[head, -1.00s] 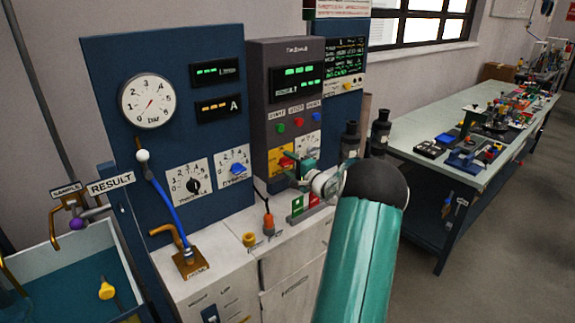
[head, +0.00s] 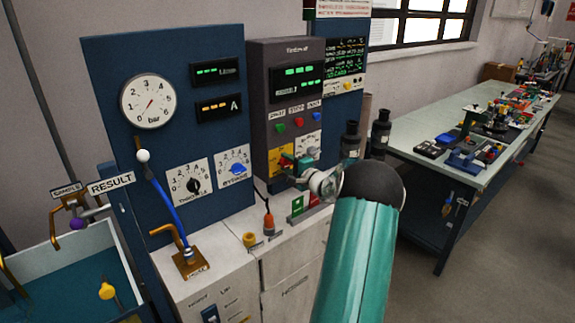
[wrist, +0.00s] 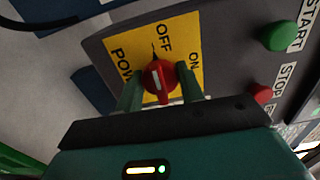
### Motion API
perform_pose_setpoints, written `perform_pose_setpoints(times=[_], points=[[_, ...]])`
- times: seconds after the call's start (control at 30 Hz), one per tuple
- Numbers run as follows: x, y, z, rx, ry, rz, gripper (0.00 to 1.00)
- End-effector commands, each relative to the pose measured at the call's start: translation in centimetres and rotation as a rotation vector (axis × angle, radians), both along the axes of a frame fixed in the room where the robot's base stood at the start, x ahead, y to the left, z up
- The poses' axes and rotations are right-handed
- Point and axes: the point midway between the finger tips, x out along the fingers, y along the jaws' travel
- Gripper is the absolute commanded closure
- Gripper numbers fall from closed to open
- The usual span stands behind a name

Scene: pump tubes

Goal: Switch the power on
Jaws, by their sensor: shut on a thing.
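The red power knob (wrist: 165,80) sits on a yellow plate (wrist: 118,45) marked OFF, ON and POWER. In the wrist view the knob is between the two teal fingers of my gripper (wrist: 160,84), which is shut on it. A white line runs along the knob, roughly toward the OFF side; its exact setting is hard to read. In the head view my gripper (head: 288,170) is at the yellow plate (head: 274,156) low on the dark grey control cabinet (head: 258,110), and covers part of the knob.
A green START button (wrist: 281,36) and red STOP button (wrist: 258,93) are close to the right of the plate. A selector dial (head: 307,147) is right of my gripper.

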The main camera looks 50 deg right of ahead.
Motion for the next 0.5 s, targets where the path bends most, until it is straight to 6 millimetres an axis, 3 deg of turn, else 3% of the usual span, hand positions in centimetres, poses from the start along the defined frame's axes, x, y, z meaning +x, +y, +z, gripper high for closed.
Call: perform_pose_setpoints(times=[0.5], points=[[-0.09,-0.04,-0.05,0.350,-0.078,-0.001,0.85]])
